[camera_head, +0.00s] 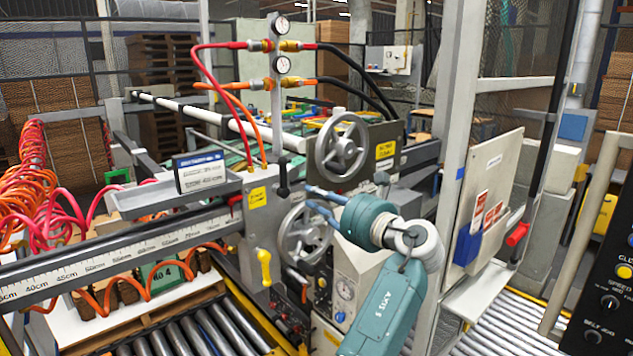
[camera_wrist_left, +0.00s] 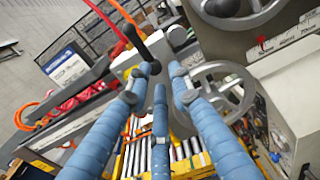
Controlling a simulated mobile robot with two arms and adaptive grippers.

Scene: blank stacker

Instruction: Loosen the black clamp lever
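The black clamp lever (camera_head: 283,177) stands upright on the grey machine carriage, with a ball knob at its top, left of the handwheels. In the left wrist view the lever (camera_wrist_left: 141,46) shows just beyond the fingertips. My left gripper (camera_head: 313,198) points left at the lever, a short gap to its right. In the left wrist view its blue fingers (camera_wrist_left: 160,84) are spread with nothing visible between them. I cannot tell from the wrist view whether a fingertip touches the lever's base. My right gripper is in neither view.
A large grey handwheel (camera_head: 342,146) and a lower handwheel (camera_head: 304,234) sit close around my left gripper. A yellow handle (camera_head: 264,266) hangs below. A grey tray with a sign (camera_head: 201,172) is on the left. Red and orange hoses (camera_head: 236,95) rise behind the lever.

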